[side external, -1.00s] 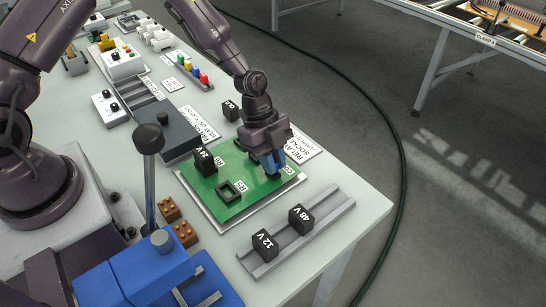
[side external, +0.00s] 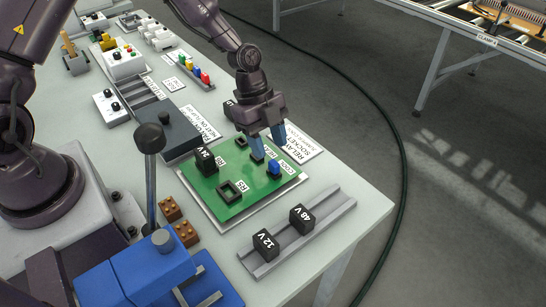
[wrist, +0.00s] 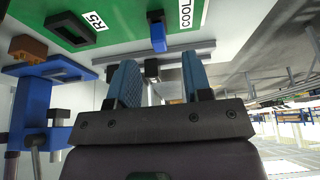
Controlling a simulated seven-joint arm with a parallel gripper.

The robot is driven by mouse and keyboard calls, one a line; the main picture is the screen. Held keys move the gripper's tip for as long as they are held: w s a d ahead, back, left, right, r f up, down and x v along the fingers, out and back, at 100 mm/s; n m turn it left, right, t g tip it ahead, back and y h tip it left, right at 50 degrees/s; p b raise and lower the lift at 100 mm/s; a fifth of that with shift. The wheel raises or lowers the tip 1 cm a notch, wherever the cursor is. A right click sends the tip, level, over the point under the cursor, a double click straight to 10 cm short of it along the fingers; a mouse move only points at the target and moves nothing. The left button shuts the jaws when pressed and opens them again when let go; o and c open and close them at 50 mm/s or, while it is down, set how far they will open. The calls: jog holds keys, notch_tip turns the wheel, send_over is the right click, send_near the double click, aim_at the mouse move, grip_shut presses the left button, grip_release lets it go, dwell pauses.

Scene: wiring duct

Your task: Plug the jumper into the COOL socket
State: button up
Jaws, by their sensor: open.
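The small blue jumper (side external: 274,168) stands on the green board (side external: 222,205), beside the white COOL label. In the wrist view the jumper (wrist: 158,40) shows as a blue block left of the COOL label (wrist: 187,14). How deeply it is seated cannot be told. My gripper (side external: 269,150) is open and empty, with its blue fingers just above and behind the jumper, apart from it. In the wrist view the open fingers (wrist: 159,70) have a clear gap between them, with the jumper beyond it.
A black 24 V relay (side external: 206,160) and an empty R5 socket (side external: 232,191) are on the board. The 12 V block (side external: 265,244) and 48 V block (side external: 301,218) sit on a grey rail in front. A lever (side external: 150,170) stands upright at the left.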

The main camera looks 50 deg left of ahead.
aim_at(274, 163)
jog(key=v, duration=0.8)
jog(key=shift+d, duration=0.35)
jog(key=c, duration=0.6)
jog(key=d+m, duration=0.1)
jog(key=d+f+m+y, duration=0.1)
jog(key=d, duration=0.1)
jog(key=s+d+f+m, duration=0.1)
jog(key=d, duration=0.1)
jog(key=shift+s+d+m+g+y, duration=0.1)
jog(key=shift+d+m+g+y, duration=0.1)
jog(key=shift+m+g+y, duration=0.15)
grip_shut()
jog(key=m+y, duration=0.1)
jog(key=w+a+f+m+y, duration=0.1)
jog(key=m+y, duration=0.1)
jog(key=shift+w+f+m, duration=0.1)
jog(key=shift+f+m, duration=0.15)
jog(key=shift+f, duration=2.9)
